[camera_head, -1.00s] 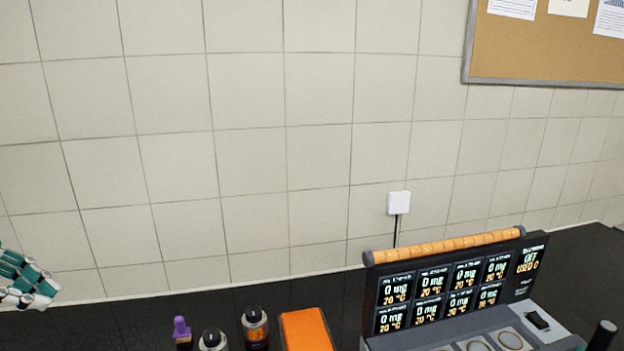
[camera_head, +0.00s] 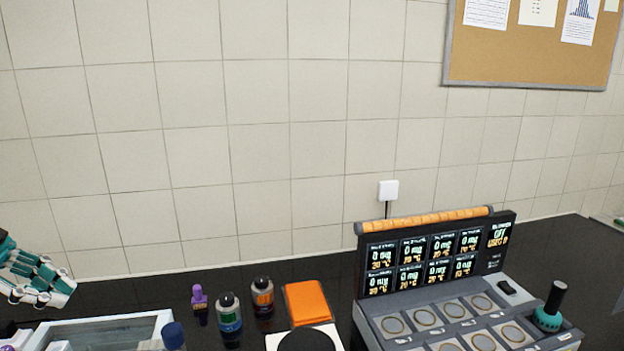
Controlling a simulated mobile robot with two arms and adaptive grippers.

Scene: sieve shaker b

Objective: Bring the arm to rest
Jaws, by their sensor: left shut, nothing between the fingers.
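My left gripper (camera_head: 46,283) shows at the left edge, teal and white, above the dark counter and near the pale-framed box. It is shut and empty, with its arm cut off by the picture edge. My right gripper is not in view.
A machine (camera_head: 436,262) with lit displays and round pads stands on the right of the black counter (camera_head: 575,262). Two small bottles (camera_head: 229,313), a purple-topped item (camera_head: 199,298), an orange block (camera_head: 307,303) and a pale-framed box (camera_head: 120,322) stand nearer. A black round thing (camera_head: 307,340) is at the bottom.

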